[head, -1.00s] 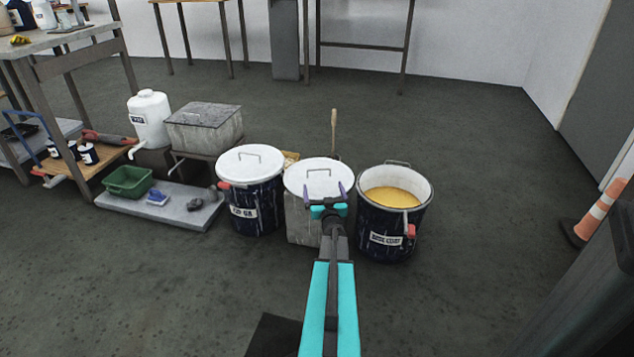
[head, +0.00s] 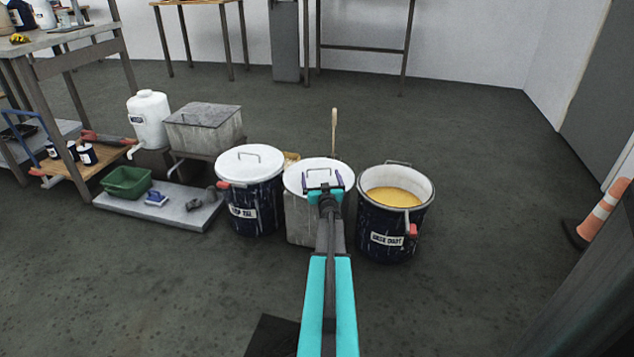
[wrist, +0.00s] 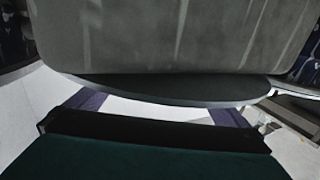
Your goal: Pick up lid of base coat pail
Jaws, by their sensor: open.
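The base coat pail (head: 385,225) is dark blue with a white label. It stands open at the right of the group and holds yellow-orange liquid. A white round lid (head: 294,181) with a wire handle lies on a grey block (head: 300,224) left of this pail. My gripper (head: 323,178) is open, its two purple fingers over the lid around the handle area. Whether they touch the handle, I cannot tell. The handle is hidden there.
A second blue pail (head: 255,208) with its white lid on stands left of the block. A wooden stick (head: 334,130) rises behind the block. A low grey platform (head: 172,210) with a green tub (head: 126,182) lies at the left. A striped cone (head: 603,208) stands right.

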